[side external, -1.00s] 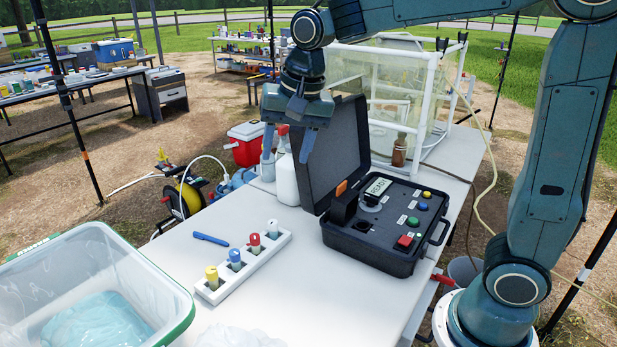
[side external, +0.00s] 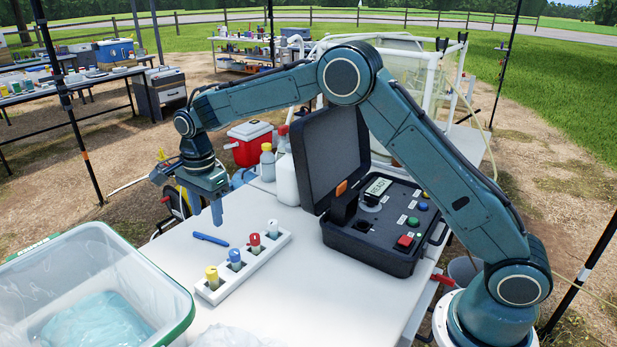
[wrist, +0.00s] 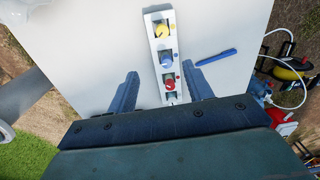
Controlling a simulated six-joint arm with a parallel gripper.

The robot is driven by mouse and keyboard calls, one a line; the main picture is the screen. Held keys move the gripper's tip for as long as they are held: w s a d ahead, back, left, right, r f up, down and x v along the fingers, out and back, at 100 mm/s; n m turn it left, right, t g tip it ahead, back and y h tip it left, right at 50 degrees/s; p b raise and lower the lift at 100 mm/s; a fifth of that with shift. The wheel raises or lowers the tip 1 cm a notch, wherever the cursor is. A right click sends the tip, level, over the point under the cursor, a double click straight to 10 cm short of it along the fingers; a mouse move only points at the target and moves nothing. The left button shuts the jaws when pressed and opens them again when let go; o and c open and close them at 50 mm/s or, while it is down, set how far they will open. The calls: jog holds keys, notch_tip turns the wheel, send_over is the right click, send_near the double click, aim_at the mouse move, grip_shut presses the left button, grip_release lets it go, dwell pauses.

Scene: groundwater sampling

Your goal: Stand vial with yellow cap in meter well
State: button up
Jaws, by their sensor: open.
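The vial with the yellow cap (side external: 212,275) stands at the near left end of a white rack (side external: 262,262). It also shows at the top of the rack in the wrist view (wrist: 162,31). Vials with blue (side external: 235,257), red (side external: 254,242) and white (side external: 272,227) caps stand in the same rack. My gripper (side external: 205,217) is open and empty, above the table's far left edge beyond the rack. Its fingers show apart in the wrist view (wrist: 162,92). The meter (side external: 375,222) is a black open case with a lit display; a dark round opening (side external: 363,226) shows on its panel.
A blue pen (side external: 210,239) lies left of the rack. A clear tub (side external: 95,290) with blue contents is at the near left. The table between rack and case is clear.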

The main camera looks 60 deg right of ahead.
jog(key=shift+m, duration=0.7)
jog(key=f, duration=0.1)
jog(key=w+a+f, duration=0.1)
jog(key=f, duration=0.2)
jog(key=shift+w+a+f, duration=0.2)
jog(key=shift+w+f, duration=0.1)
jog(key=shift+w, duration=0.1)
jog(key=shift+f, duration=0.1)
send_over(211, 270)
jog(key=shift+w+f, duration=0.2)
jog(key=shift+f, duration=4)
jog(key=shift+s+f, duration=0.15)
jog(key=shift+f, duration=2.45)
